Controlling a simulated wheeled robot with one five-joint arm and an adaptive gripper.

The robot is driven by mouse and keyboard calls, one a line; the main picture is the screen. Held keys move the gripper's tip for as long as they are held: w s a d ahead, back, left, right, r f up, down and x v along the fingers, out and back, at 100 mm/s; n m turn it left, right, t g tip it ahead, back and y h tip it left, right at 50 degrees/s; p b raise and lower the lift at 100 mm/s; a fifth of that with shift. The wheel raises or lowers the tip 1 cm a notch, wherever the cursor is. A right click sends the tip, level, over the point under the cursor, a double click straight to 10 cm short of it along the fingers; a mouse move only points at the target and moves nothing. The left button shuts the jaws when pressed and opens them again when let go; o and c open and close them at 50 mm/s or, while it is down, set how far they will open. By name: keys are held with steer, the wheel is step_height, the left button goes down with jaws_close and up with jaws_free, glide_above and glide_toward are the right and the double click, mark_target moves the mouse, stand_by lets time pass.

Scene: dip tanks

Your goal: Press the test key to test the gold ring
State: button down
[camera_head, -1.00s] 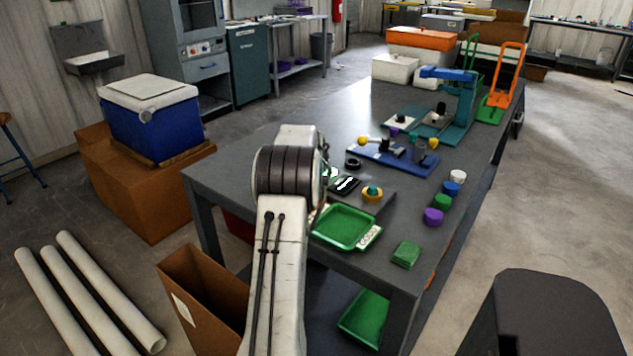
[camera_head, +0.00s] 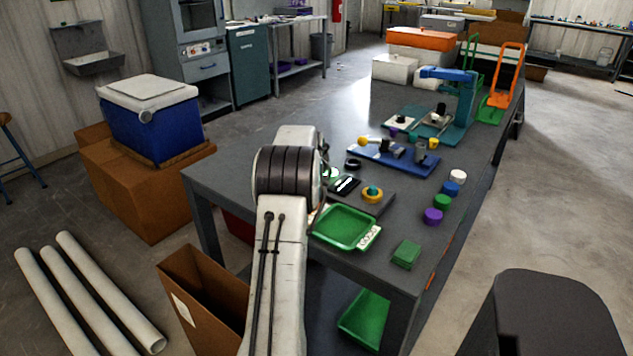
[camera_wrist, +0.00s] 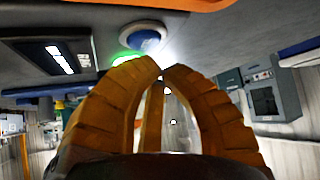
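The gold ring (camera_head: 372,197) sits around a teal post on a dark flat device on the grey table in the head view. The device's black display (camera_head: 345,185) shows white marks, and the display also shows in the wrist view (camera_wrist: 60,58). A round blue button (camera_wrist: 146,40) with a pale collar, which looks like the test key, is in the wrist view. A green glow (camera_wrist: 124,59) lies beside it. My gripper (camera_wrist: 160,66) has its orange fingertips together with nothing seen between them, close to the button; contact cannot be told. My arm hides the gripper in the head view.
A green tray (camera_head: 345,228) lies at the near table edge, with a green block (camera_head: 406,254) to its right. Several coloured discs, including a purple one (camera_head: 433,216), line the right edge. A blue board (camera_head: 395,158) with fittings stands behind the device.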

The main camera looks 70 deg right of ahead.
steer(key=shift+f, duration=0.3)
steer(key=shift+f+b, duration=0.15)
steer(key=shift+b, duration=0.2)
steer(key=shift+f+b, duration=0.4)
steer(key=shift+f, duration=0.1)
stand_by(0.8)
steer(key=shift+r, duration=0.15)
steer(key=shift+r+p, duration=0.6)
steer(key=shift+r, duration=0.15)
steer(key=shift+r+p, duration=1.8)
steer(key=shift+r, duration=0.7)
